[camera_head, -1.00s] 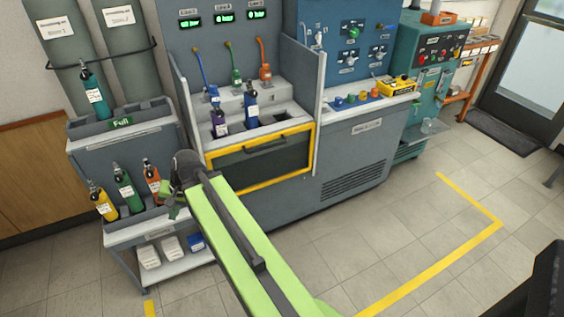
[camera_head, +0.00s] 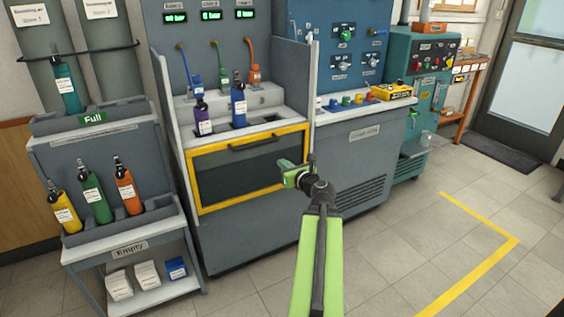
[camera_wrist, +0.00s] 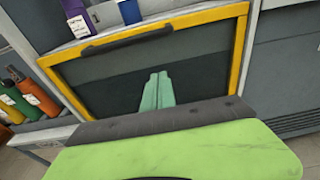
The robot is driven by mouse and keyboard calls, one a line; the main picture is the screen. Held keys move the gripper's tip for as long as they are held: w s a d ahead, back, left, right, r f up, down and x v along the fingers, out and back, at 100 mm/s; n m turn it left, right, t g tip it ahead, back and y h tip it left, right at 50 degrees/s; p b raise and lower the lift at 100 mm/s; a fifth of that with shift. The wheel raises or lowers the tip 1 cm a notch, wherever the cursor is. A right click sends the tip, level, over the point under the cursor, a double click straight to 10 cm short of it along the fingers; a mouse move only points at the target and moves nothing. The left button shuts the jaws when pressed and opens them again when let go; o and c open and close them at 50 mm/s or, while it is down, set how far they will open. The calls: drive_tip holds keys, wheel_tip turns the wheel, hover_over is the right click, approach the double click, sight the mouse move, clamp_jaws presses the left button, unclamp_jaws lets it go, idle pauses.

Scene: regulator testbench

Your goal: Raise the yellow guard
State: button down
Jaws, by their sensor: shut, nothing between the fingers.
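The yellow guard (camera_head: 192,179) is a yellow-framed dark panel on the front of the grey test bench. It hangs lowered, below the bay that holds a purple bottle (camera_head: 203,118) and a blue bottle (camera_head: 238,106). A dark bar handle (camera_head: 266,141) runs along its top edge; it also shows in the wrist view (camera_wrist: 128,39). My gripper (camera_head: 284,170) is in front of the guard's right part, below the handle and apart from it. In the wrist view its closed green fingers (camera_wrist: 157,92) point at the dark panel, with nothing between them.
A rack (camera_head: 137,229) with yellow, green and orange bottles stands left of the bench. Grey side walls (camera_head: 292,93) flank the bottle bay. A blue panel unit and a teal machine (camera_head: 409,95) stand to the right. The floor at right is open, with yellow tape (camera_head: 480,278).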

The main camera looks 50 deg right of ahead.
drive_tip(key=b+x, duration=0.1)
drive_tip(key=x, duration=0.8)
drive_tip(key=r+p, duration=0.2)
drive_tip(key=s+r+p, duration=0.1)
drive_tip(key=shift+a+r+p, duration=0.25)
drive_tip(key=shift+r+p, duration=0.15)
wheel_tip(320, 180, up, 31)
drive_tip(key=p, duration=3.1)
drive_tip(key=shift+w+d, duration=0.15)
drive_tip(key=shift+f, duration=0.1)
